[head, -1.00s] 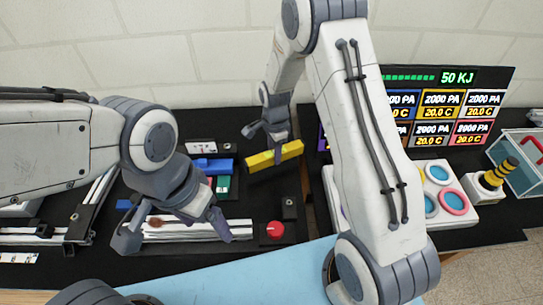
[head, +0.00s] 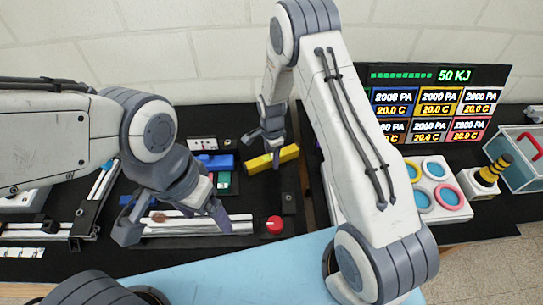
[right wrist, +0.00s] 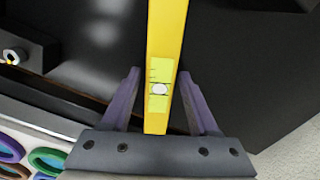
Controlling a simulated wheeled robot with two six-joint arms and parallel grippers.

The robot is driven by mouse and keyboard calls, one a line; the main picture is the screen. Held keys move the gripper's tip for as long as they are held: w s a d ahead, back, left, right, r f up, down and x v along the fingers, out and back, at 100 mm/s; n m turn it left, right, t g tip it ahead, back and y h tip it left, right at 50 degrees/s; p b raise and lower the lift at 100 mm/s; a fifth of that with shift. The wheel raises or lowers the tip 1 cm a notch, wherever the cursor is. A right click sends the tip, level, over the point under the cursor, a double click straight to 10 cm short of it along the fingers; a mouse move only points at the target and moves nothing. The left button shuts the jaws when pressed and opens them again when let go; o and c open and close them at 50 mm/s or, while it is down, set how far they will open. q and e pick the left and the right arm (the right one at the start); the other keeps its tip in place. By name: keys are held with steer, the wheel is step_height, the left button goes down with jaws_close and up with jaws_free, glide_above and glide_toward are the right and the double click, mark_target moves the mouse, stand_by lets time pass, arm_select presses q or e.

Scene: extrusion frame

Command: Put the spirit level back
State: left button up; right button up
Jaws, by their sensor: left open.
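The yellow spirit level (head: 288,154) is in my right gripper (head: 271,150), over the black worktop near the back wall. It lies slantwise in the head view. In the right wrist view the level (right wrist: 168,40) runs between the two fingers of my right gripper (right wrist: 159,75), with its clear vial by the fingertips. A thin gap seems to show beside the left finger there. My left gripper (head: 172,230) is open and empty, in front of the long silvery rails at the left. I cannot tell whether the level touches the surface below.
A blue block (head: 215,161) and green part sit left of the level. A red knob (head: 274,225) is in front of it. A display (head: 435,105), a pad with coloured rings (head: 437,188), a yellow-black beacon (head: 492,170) and a glass box (head: 520,165) stand right. A blue surface (head: 235,270) is in front.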

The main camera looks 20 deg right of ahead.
steer(key=shift+r, duration=0.1)
steer(key=shift+r, duration=0.2)
step_height(320, 180, up, 11)
steer(key=b, duration=0.4)
steer(key=s+a+r+n, duration=0.5)
steer(key=s+r, duration=0.1)
steer(key=s+a+r+n, duration=0.2)
steer(key=s+r+n, duration=0.1)
steer(key=s+n, duration=0.6)
steer(key=s+a+r+n+y, duration=0.1)
steer(key=s+a+r+n, duration=0.1)
steer(key=s+n, duration=0.7)
steer(key=s, duration=0.4)
steer(key=shift+s+a+r, duration=0.3)
steer(key=shift+r, duration=0.1)
